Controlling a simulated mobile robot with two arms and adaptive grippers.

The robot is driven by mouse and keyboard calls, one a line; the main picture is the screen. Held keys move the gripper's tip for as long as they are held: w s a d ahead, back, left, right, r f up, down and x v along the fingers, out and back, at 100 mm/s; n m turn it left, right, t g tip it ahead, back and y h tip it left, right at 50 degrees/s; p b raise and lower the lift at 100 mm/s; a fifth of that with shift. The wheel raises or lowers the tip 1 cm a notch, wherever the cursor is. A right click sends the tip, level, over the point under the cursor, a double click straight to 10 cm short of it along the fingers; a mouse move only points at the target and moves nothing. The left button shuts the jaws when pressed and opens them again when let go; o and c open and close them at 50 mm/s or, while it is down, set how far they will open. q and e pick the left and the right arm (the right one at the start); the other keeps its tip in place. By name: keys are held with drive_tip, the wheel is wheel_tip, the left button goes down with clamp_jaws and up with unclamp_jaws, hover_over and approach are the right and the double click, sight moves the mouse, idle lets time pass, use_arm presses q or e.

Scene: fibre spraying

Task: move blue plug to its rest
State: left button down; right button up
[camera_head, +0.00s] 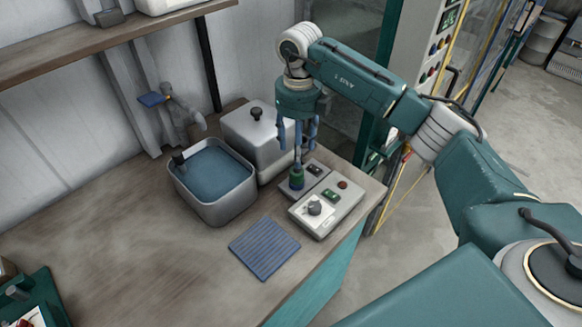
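My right gripper (298,145) hangs downward above the control box, its two blue-tipped fingers apart. A thin dark stem shows between the fingers; I cannot tell that either finger touches it. My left gripper is not in view.
A metal basin of blue liquid (217,174) and a lidded metal box (256,113) stand left of the gripper. A striped blue mat (264,248) lies in front. A blue-ended spray tool (178,105) is by the wall. The wooden bench (130,245) is clear at left-centre.

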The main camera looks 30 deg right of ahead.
sight(298, 172)
drive_tip(key=f, duration=0.1)
drive_tip(key=s+f, duration=0.1)
drive_tip(key=f+p, duration=0.1)
drive_tip(key=shift+s, duration=0.25)
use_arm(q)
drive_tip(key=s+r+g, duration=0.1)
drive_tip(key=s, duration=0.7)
use_arm(e)
drive_tip(key=shift+w+f, duration=0.15)
drive_tip(key=shift+f, duration=0.25)
wheel_tip(298, 172, down, 4)
drive_tip(key=p, duration=0.3)
drive_tip(key=shift+a+f, duration=0.15)
drive_tip(key=shift+f, duration=0.5)
drive_tip(key=shift+w, duration=0.1)
drive_tip(key=shift+c, duration=0.2)
drive_tip(key=c, duration=1.2)
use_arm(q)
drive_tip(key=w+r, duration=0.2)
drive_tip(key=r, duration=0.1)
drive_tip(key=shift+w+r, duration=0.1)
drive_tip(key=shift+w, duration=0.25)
